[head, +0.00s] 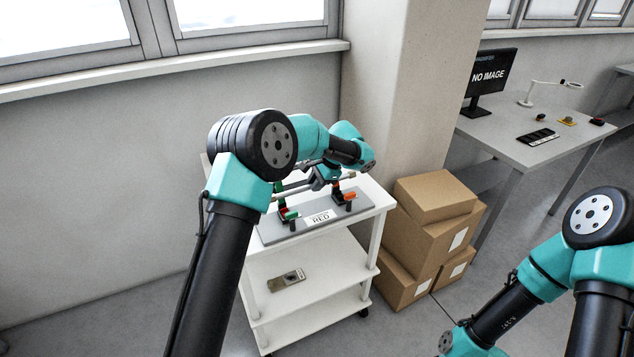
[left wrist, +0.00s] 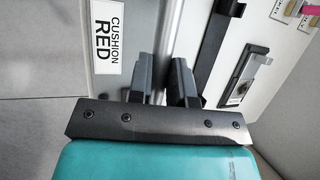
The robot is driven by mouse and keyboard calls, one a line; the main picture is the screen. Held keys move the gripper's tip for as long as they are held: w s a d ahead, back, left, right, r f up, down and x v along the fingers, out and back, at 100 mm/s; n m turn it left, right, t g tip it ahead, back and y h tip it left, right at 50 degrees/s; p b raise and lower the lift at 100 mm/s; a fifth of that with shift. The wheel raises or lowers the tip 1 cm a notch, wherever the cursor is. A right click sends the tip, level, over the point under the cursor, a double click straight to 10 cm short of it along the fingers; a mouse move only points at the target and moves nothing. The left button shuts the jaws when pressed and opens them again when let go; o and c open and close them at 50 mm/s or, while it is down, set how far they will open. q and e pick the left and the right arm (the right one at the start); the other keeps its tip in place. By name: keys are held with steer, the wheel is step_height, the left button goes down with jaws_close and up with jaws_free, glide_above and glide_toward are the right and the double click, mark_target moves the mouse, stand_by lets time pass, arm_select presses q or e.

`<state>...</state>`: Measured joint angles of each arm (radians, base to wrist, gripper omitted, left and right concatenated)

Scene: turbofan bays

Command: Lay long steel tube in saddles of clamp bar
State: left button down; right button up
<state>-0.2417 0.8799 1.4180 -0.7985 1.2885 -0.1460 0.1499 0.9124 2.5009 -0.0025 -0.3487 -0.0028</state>
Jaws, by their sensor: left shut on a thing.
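The long steel tube (head: 292,186) runs across the cart top in the head view, partly behind my left gripper (head: 318,182). In the left wrist view the tube (left wrist: 172,45) passes between the fingers of my left gripper (left wrist: 164,85), which is shut on it. A grey plate (head: 272,233) on the cart carries a label reading RED and clamps with a green handle (head: 291,215) and an orange handle (head: 350,196). The saddles are too small or hidden to tell whether the tube touches them. My right gripper is out of view.
The white cart (head: 377,212) has a lower shelf with a small metal-coloured item (head: 287,280). Cardboard boxes (head: 430,235) stand close to its right. A wall is behind, and a desk (head: 510,148) with a monitor stands further right.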

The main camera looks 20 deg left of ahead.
arm_select(q)
steer(key=shift+f, duration=0.15)
steer(key=shift+f, duration=2.7)
steer(key=shift+f, duration=0.55)
steer(key=c, duration=0.6)
jaws_free()
steer(key=shift+o, duration=0.2)
steer(key=shift+r, duration=3.5)
